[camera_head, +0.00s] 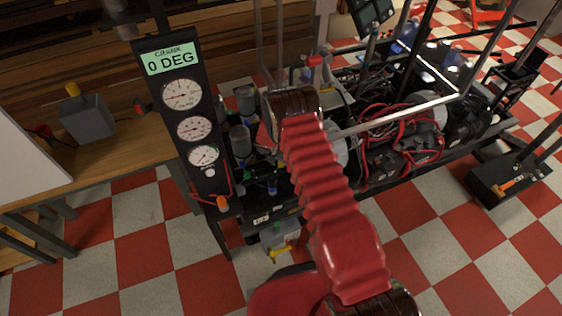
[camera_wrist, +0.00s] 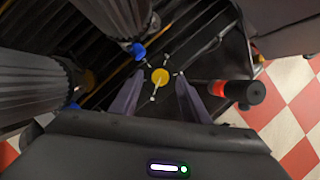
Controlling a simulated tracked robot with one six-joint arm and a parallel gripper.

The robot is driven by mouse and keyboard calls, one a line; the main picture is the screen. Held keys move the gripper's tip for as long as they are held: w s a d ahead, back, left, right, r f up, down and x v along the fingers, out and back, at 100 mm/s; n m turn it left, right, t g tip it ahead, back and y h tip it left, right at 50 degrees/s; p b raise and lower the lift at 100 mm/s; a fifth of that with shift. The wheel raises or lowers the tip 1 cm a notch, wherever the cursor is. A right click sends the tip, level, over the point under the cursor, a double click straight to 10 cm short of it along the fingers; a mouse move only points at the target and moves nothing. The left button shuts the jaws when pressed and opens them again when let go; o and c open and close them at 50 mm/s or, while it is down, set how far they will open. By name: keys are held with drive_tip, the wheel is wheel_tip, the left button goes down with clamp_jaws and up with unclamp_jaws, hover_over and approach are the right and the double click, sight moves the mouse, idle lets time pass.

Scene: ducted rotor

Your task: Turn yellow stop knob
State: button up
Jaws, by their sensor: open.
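In the wrist view, a round yellow knob (camera_wrist: 159,76) with thin silver spokes around it lies between the two fingers of my gripper (camera_wrist: 160,82). The fingers are open, one on each side of the knob. I cannot tell whether they touch it or how far above it they are. In the head view, my red-sleeved arm hides the gripper. I cannot match either to the knob in the wrist view.
A blue cap (camera_wrist: 138,51) and a red cylinder with a black end (camera_wrist: 240,91) flank the knob. Dark ribbed canisters stand at left. In the head view, a gauge panel (camera_head: 187,115) reads 0 DEG beside the cabled rig (camera_head: 395,140). Checkered floor is clear in front.

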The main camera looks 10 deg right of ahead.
drive_tip(key=shift+x, duration=1.05)
drive_tip(key=shift+c, duration=0.2)
drive_tip(key=c, duration=1)
